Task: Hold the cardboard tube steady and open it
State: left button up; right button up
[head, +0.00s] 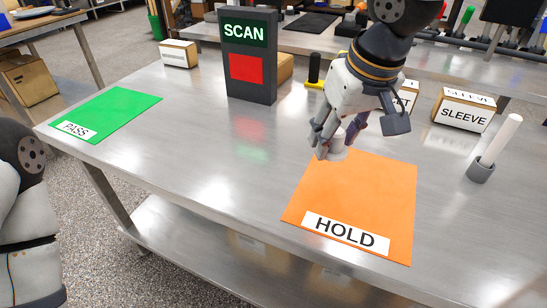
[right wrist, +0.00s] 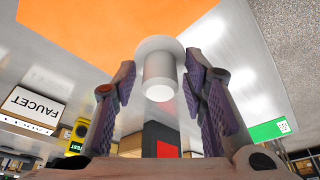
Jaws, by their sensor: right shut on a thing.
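My right gripper (head: 333,140) is shut on a white flanged piece (head: 338,150) at the far edge of the orange HOLD mat (head: 365,195). In the right wrist view, this piece (right wrist: 160,80) is a short white cylinder with a wider disc, between the two purple-padded fingers (right wrist: 160,95). Whether it touches the table is unclear.
A dark SCAN stand (head: 248,55) with a red panel stands at the back middle. A green PASS mat (head: 115,110) lies at the left. The metal table (head: 200,165) is clear between the mats.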

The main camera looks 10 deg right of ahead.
jog(key=w+a+f, duration=0.2)
jog(key=w+f, duration=0.1)
jog(key=w, duration=0.2)
jog(key=b, duration=0.2)
send_near(285, 159)
jog(key=shift+x, duration=1.1)
jog(key=shift+w+f, duration=0.15)
jog(key=shift+w, duration=0.15)
pick_arm(q)
jog(key=shift+g, duration=0.7)
jog(key=shift+s+f, duration=1.5)
jog(key=shift+s, duration=0.15)
pick_arm(e)
jog(key=shift+x, duration=1.75)
jog(key=shift+s, duration=0.2)
jog(key=shift+f, duration=0.2)
jog(key=o, duration=1.3)
